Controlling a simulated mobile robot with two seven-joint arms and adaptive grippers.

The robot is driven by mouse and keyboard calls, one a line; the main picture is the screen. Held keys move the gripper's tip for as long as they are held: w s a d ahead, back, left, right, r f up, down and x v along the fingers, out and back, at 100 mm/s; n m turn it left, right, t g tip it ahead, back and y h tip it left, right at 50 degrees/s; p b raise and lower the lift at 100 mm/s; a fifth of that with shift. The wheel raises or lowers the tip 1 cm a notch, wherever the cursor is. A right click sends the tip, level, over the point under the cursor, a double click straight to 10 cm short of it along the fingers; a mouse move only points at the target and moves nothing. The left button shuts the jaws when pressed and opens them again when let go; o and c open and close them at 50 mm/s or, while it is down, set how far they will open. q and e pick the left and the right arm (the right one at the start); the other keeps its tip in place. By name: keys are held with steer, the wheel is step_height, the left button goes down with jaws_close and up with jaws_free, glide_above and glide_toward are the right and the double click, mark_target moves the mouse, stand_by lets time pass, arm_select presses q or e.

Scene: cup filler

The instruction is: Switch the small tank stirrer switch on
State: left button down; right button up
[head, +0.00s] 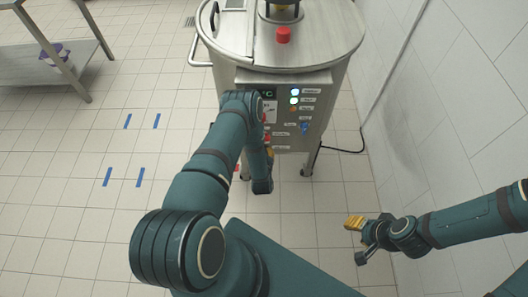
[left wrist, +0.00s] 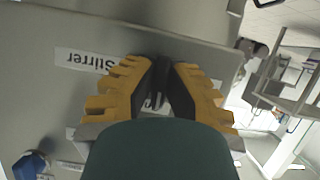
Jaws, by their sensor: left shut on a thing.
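The small tank (head: 290,50) is a round steel vessel with a control panel (head: 288,135) on its front. In the left wrist view a label reading "Stirrer" (left wrist: 85,61) appears upside down on the panel. Next to it a dark switch (left wrist: 157,82) sits between the yellow fingers of my left gripper (left wrist: 158,92), which is shut on it. Its exact turn position cannot be told. In the head view my left arm hides much of the panel's left side and the switch; the left gripper (head: 268,155) is at the panel. My right gripper (head: 357,240) is open and empty, low at the right.
A blue knob (head: 304,127) and lit buttons (head: 294,96) are on the panel's right side. A red button (head: 283,35) is on the tank's top. A tiled wall (head: 425,120) stands to the right, and a steel table (head: 50,55) at far left.

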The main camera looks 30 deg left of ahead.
arm_select(q)
steer(key=shift+w+r+m+y, duration=0.1)
steer(key=shift+m+y, duration=0.2)
stand_by(0.4)
steer(key=c, duration=1)
jaws_free()
steer(key=shift+s+d, duration=0.2)
steer(key=shift+s, duration=0.2)
steer(key=v, duration=1.1)
steer(key=shift+r, duration=0.2)
